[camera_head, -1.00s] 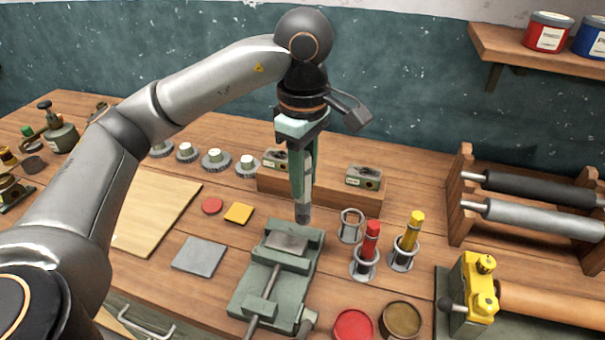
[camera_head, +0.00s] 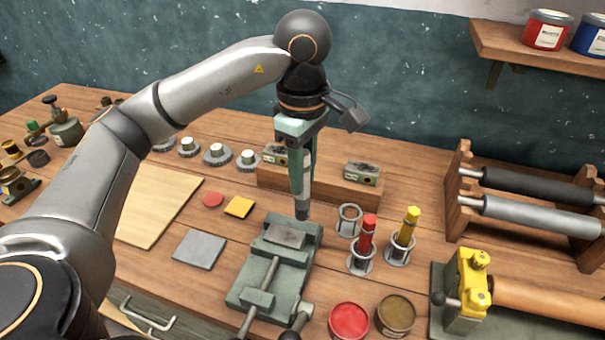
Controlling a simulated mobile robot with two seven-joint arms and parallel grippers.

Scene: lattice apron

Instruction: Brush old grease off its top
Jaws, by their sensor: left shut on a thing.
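My left gripper (camera_head: 306,165) points down and is shut on a slim pale-grey tool (camera_head: 305,190) with a dark lower end. It looks like a brush, but the bristles are too small to make out. The tool is upright, its tip at the back right edge of the green vise (camera_head: 270,285) in the picture; I cannot tell if it touches. A flat grey metal block (camera_head: 285,235) sits in the vise jaws. My right gripper is out of view.
One wire holder (camera_head: 348,220) is empty; two others hold a red-handled tool (camera_head: 367,234) and a yellow-handled tool (camera_head: 408,230). Red (camera_head: 349,320) and brown (camera_head: 396,315) tins stand in front. A roller rack (camera_head: 458,190) is at right. A grey plate (camera_head: 199,249) lies left of the vise.

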